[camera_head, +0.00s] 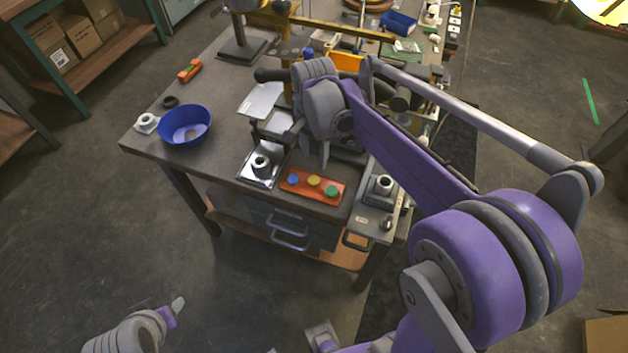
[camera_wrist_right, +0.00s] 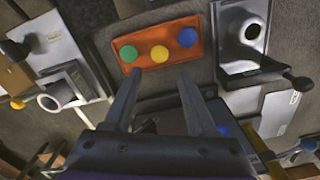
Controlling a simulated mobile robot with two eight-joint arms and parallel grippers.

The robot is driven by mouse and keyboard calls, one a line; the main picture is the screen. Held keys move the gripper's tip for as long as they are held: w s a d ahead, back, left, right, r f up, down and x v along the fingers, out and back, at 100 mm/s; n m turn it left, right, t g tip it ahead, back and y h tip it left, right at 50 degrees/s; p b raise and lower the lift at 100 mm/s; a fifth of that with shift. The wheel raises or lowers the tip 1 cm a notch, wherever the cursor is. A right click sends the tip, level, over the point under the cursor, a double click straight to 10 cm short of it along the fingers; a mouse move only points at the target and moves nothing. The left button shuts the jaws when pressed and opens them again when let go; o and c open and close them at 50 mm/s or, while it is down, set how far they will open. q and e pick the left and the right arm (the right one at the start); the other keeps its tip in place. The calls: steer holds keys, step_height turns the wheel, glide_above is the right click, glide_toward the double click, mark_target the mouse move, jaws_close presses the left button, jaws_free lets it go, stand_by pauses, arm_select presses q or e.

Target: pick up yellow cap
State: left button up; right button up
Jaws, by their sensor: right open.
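The yellow cap (camera_head: 313,181) sits in the middle of an orange tray (camera_head: 301,193), between a blue cap (camera_head: 293,179) and a green cap (camera_head: 331,190). In the right wrist view the yellow cap (camera_wrist_right: 159,53) lies just beyond and between my fingertips, with green on its left and blue on its right. My right gripper (camera_head: 310,150) is open and empty, above and behind the tray; its fingers also frame the wrist view (camera_wrist_right: 160,76). My left gripper (camera_head: 177,304) shows only partly at the lower left, away from the table; its opening is unclear.
A metal block with a round fitting (camera_head: 261,165) stands left of the tray, and another fitting (camera_head: 383,186) stands right. A blue bowl (camera_head: 185,126) is at the table's left. Yellow-framed equipment and clutter fill the back. The tray lies near the front edge.

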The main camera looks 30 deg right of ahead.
mark_target(314, 180)
step_height(314, 180, down, 10)
steer(key=shift+r, duration=0.25)
steer(key=shift+s, duration=0.1)
steer(key=shift+c, duration=0.2)
jaws_close()
